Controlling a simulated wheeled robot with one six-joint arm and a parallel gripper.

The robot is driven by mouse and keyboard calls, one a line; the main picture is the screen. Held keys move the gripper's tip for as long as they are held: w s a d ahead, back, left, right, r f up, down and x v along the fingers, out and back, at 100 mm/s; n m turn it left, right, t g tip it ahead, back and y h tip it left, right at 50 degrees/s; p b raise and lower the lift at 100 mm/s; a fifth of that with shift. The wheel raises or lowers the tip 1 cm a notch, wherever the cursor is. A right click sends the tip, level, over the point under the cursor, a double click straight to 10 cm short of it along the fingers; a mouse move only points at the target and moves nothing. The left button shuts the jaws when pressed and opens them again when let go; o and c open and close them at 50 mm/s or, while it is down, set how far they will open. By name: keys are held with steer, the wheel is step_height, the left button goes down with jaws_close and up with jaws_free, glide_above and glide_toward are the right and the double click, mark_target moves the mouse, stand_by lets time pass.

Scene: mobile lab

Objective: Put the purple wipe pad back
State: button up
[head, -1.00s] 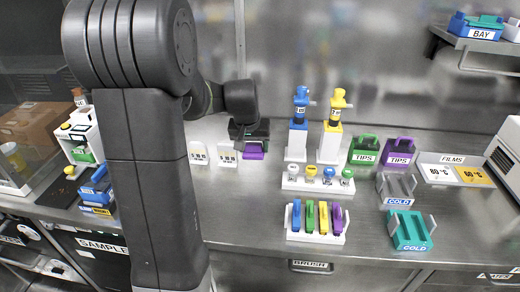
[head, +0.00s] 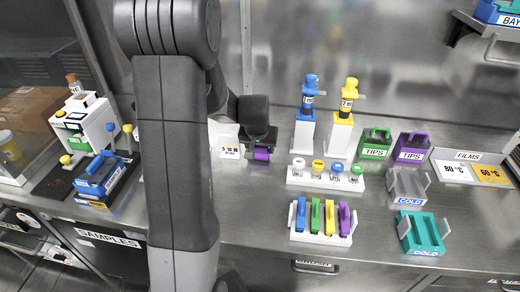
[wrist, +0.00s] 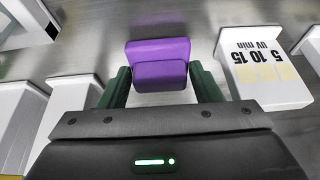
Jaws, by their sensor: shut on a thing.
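The purple wipe pad (wrist: 158,65) is between the two dark green fingers of my gripper (wrist: 158,88) in the wrist view. My gripper is shut on it. In the head view the pad (head: 261,153) shows as a small purple block under my gripper (head: 261,147), low at the back of the steel bench. I cannot tell whether the pad touches the bench. A white stand marked "5 10 15 UV min" (wrist: 262,68) is just right of the pad in the wrist view; the stand (head: 229,143) is left of it in the head view.
Right of my gripper are a white rack of coloured upright pieces (head: 322,236), a rack of round-topped pieces (head: 326,182), and blue (head: 308,95) and yellow (head: 347,100) dispensers on white stands. Tips boxes (head: 375,145) stand farther right. My arm hides bench on the left.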

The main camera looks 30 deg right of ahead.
steer(key=shift+f, duration=0.45)
steer(key=shift+f, duration=0.1)
steer(key=o, duration=0.9)
steer(key=v, duration=1.2)
steer(key=shift+w, duration=0.1)
steer(key=shift+d, duration=0.1)
